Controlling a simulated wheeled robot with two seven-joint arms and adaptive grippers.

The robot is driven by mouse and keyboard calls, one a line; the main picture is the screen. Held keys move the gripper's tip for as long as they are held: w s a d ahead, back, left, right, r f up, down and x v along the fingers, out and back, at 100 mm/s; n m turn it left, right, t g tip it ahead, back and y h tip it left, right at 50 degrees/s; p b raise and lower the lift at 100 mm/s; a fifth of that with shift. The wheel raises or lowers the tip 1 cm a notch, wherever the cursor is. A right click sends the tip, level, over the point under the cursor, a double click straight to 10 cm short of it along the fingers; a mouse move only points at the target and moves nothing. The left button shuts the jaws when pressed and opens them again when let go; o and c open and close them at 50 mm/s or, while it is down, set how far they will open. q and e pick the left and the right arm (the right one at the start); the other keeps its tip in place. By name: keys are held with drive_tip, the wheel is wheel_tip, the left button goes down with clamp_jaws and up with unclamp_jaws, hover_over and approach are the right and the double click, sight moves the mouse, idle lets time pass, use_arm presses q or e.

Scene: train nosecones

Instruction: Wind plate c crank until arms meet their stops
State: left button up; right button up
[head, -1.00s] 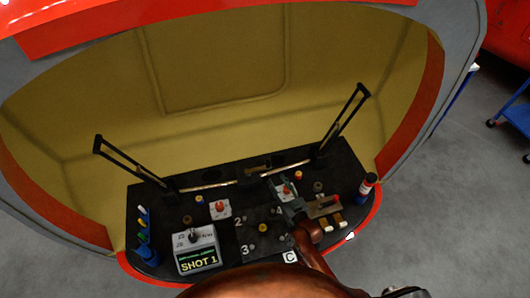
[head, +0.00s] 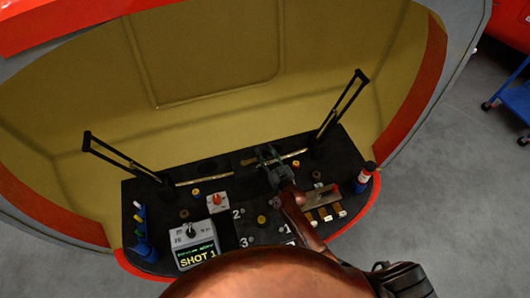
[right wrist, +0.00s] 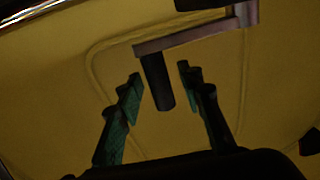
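My right gripper (head: 264,152) is over the back middle of the black panel (head: 150,213). In the right wrist view its two fingers (right wrist: 159,73) are spread, with the crank's dark cylindrical handle (right wrist: 157,85) between them. A gap shows on each side of the handle. The handle hangs from a grey metal crank arm (right wrist: 195,34). In the head view the gripper hides most of the crank. The left black arm (head: 122,157) and right black arm (head: 340,110) stand tilted outward at the panel's back corners. My left gripper is not in view.
A grey box (head: 195,244) showing "SHOT 1" sits at the panel's front left. The yellow shell (head: 210,60) encloses the back.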

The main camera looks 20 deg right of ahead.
drive_tip(key=c, duration=0.9)
use_arm(q)
drive_tip(key=shift+s, duration=0.3)
use_arm(e)
clamp_jaws()
use_arm(q)
drive_tip(key=shift+w, duration=0.15)
